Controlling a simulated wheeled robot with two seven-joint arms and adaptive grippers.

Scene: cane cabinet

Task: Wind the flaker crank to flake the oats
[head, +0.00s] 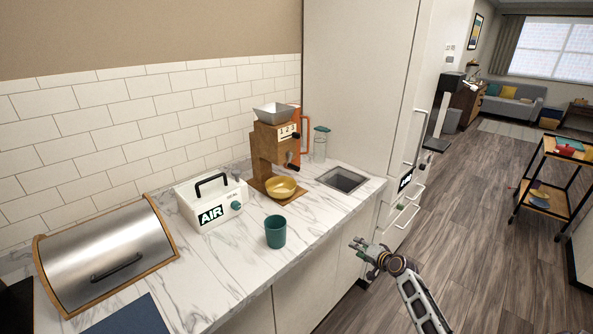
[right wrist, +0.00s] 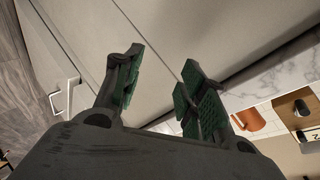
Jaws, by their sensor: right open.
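The flaker (head: 268,160) is a wooden mill with a silvery hopper (head: 274,113) on top, standing upright on the counter by the tiled wall. Any oats are too small to make out. My right gripper (head: 358,247) is in front of the counter's edge, apart from the flaker, open and empty. In the right wrist view its green-padded fingers (right wrist: 160,80) are spread. My left gripper is not in view.
A white AIR box (head: 211,204), a teal cup (head: 275,231) and a bread bin (head: 107,255) stand on the marble counter (head: 230,262). A small sink (head: 342,180), a glass bottle (head: 320,144) and a tall cabinet (head: 357,80) are right of the flaker.

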